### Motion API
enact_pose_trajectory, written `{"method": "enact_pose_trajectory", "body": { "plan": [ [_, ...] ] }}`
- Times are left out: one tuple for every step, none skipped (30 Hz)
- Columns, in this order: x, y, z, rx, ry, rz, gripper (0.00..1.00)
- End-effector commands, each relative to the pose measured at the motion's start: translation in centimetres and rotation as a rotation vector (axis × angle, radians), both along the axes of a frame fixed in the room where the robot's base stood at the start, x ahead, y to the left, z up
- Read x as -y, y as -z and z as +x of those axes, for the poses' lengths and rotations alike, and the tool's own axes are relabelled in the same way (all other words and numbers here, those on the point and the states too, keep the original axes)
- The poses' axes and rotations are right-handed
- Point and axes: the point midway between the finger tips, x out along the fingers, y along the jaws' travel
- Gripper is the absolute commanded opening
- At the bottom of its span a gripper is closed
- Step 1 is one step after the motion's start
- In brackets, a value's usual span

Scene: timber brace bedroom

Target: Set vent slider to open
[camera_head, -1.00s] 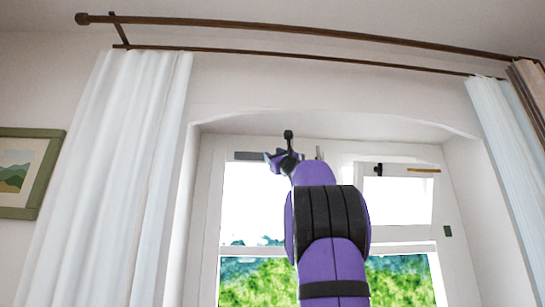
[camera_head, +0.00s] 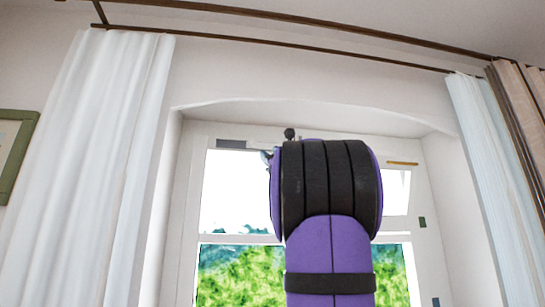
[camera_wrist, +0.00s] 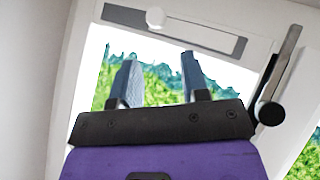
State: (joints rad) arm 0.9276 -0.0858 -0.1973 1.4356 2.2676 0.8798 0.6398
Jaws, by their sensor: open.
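The vent slider (camera_wrist: 190,35) is a pale plate in a long grey slot on the window's top frame, in the wrist view. Its round white knob (camera_wrist: 155,17) sits left of the slot's middle. Dark grey slot shows at both ends. In the head view the left part of the dark vent strip (camera_head: 231,143) shows; my arm seems to hide the rest. My gripper (camera_wrist: 159,58) is open and empty, its two fingers apart below the knob in the picture. No contact with the knob shows. In the head view my gripper is mostly hidden behind my arm.
A bar with a black round end (camera_wrist: 268,110) stands right of the fingers. The window recess has side walls and a low arch above. White curtains (camera_head: 95,150) hang at left and right (camera_head: 490,150) under a brown rod. A tilted pane (camera_head: 397,190) is at right.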

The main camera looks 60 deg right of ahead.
Motion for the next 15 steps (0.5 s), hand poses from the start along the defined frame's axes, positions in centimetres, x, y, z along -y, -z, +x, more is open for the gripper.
{"method": "enact_pose_trajectory", "body": {
  "plan": [
    [-0.08,0.25,-0.27,0.0,-0.001,0.001,0.42],
    [-0.1,0.34,-0.4,0.0,-0.001,0.001,0.42],
    [-0.12,0.44,-0.51,0.0,-0.001,0.001,0.42],
    [-0.12,0.5,-0.56,0.0,-0.001,0.001,0.42],
    [-0.13,0.53,-0.61,0.0,-0.001,0.001,0.42],
    [-0.13,0.57,-0.64,0.0,-0.001,0.001,0.42],
    [-0.14,0.57,-0.64,0.0,-0.001,0.001,0.42],
    [-0.14,0.57,-0.64,0.0,0.0,0.0,0.42],
    [-0.13,0.57,-0.64,0.0,0.0,0.0,0.42],
    [-0.14,0.55,-0.63,0.0,0.0,0.0,0.42],
    [-0.14,0.55,-0.63,0.0,0.0,0.0,0.42],
    [-0.14,0.55,-0.62,0.0,0.0,0.0,0.42],
    [-0.14,0.55,-0.62,0.0,0.0,0.0,0.42],
    [-0.14,0.54,-0.62,0.0,0.0,0.0,0.42],
    [-0.14,0.54,-0.62,0.0,0.0,0.0,0.42]
  ]
}}
